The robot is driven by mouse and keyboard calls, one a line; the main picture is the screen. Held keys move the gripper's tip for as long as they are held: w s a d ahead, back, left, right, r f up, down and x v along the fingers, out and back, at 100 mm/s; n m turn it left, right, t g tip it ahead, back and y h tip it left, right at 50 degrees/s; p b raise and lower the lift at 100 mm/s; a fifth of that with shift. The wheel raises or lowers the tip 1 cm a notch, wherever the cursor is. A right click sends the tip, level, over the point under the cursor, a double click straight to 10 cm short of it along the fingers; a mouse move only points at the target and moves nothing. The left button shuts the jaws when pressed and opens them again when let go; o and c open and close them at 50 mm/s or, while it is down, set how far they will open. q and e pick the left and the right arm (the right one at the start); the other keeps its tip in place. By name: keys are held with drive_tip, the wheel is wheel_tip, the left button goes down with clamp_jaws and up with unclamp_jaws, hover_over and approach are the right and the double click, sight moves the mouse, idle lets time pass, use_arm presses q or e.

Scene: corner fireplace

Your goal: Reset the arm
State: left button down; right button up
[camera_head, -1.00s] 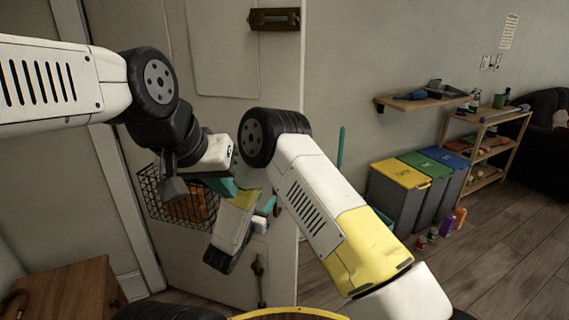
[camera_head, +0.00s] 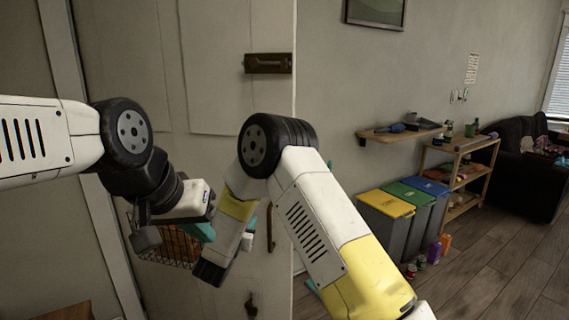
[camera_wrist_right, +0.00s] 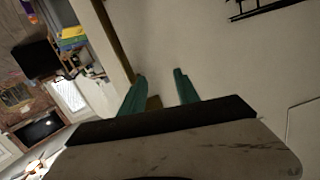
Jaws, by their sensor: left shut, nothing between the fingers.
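My left arm comes in from the left in the head view, bent down at a black joint. Its gripper (camera_head: 203,230) has teal fingers, shut and empty, in front of the wire basket on the pale door. My right arm rises from the bottom, bends at a black elbow, and its forearm points down beside the left gripper. The right gripper is mostly hidden in the head view. In the right wrist view the right gripper (camera_wrist_right: 160,86) shows two teal fingers spread apart, with nothing clearly held between them.
The pale door (camera_head: 225,160) carries a brown latch (camera_head: 268,64) and a wire basket (camera_head: 165,247) close to my left gripper. Bins (camera_head: 385,204), a wall shelf (camera_head: 400,133) and a wooden rack (camera_head: 463,146) stand at right. Open wooden floor (camera_head: 480,275) lies at lower right.

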drive_tip(key=w+d+r+n+g+y, duration=0.1)
drive_tip(key=d+r+y, duration=0.1)
drive_tip(key=r, duration=0.4)
drive_tip(key=w+d+r+g+y, duration=0.1)
drive_tip(key=r+y, duration=0.2)
drive_tip(key=r, duration=0.4)
drive_tip(key=s+d+r+n+g+y, duration=0.2)
drive_tip(key=s+d+r, duration=0.3)
drive_tip(key=s+r, duration=0.15)
drive_tip(key=s+d+g, duration=0.2)
drive_tip(key=s+d, duration=0.4)
drive_tip(key=s, duration=0.3)
drive_tip(key=s+d+g+h, duration=0.1)
drive_tip(key=s+d+g, duration=0.1)
drive_tip(key=s+d, duration=0.4)
drive_tip(key=s+d+n+g+h, duration=0.1)
drive_tip(key=s+d+g, duration=0.1)
drive_tip(key=s+d, duration=0.5)
drive_tip(key=s, duration=0.6)
drive_tip(key=shift+s, duration=0.3)
